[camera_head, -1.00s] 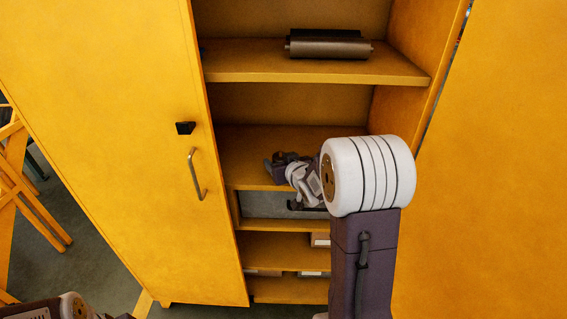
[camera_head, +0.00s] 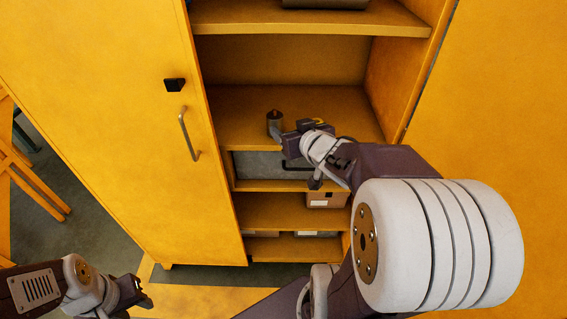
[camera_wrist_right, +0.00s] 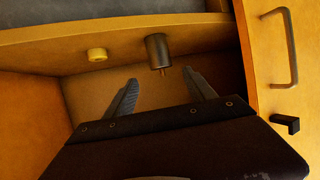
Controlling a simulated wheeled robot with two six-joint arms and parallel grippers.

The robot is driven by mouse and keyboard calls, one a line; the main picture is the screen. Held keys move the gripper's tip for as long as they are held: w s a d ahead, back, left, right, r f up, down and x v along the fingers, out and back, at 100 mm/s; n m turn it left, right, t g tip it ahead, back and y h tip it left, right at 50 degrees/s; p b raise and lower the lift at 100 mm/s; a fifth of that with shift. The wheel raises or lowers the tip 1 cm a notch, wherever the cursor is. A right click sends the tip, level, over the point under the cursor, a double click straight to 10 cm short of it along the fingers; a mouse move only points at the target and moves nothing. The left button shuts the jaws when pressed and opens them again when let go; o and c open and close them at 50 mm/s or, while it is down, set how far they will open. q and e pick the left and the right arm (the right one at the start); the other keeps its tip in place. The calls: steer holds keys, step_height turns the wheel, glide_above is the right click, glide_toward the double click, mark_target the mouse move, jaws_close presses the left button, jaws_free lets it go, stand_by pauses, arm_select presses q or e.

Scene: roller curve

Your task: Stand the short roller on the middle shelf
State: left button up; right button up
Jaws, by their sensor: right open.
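The short roller (camera_head: 274,119), a dark cylinder with a small pin on top, stands upright on the middle shelf (camera_head: 235,103) near its front edge. In the right wrist view, which looks upside down, the roller (camera_wrist_right: 157,48) is just beyond the fingertips. My right gripper (camera_wrist_right: 160,78) is open and empty, its fingers spread with a gap to the roller. In the head view my right gripper (camera_head: 284,134) is just right of the roller, partly hidden by its own wrist. My left gripper (camera_head: 140,294) is low at the left; its fingers are too small to read.
Another dark roller (camera_head: 325,3) lies on the upper shelf, cut off by the picture edge. The open cabinet door with its handle (camera_head: 189,134) is at left. Boxes (camera_head: 325,200) sit on lower shelves.

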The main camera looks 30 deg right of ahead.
steer(key=s+a+f+g, duration=0.2)
steer(key=a+f+g, duration=0.1)
steer(key=f, duration=0.4)
steer(key=s+a+f+g, duration=0.3)
steer(key=f+g, duration=0.1)
steer(key=f, duration=0.3)
steer(key=s+a+f+n+g+y, duration=0.1)
steer(key=s+a+f+g+y, duration=0.1)
steer(key=s+a+f+g, duration=0.3)
steer(key=s+a+f, duration=0.1)
steer(key=s+a, duration=0.1)
steer(key=s, duration=0.2)
steer(key=shift+a+n, duration=0.2)
steer(key=shift+n, duration=0.1)
step_height(320, 180, up, 6)
steer(key=p, duration=0.5)
steer(key=shift+w+f+p, duration=0.1)
steer(key=shift+f+p, duration=0.05)
steer(key=shift+p, duration=0.25)
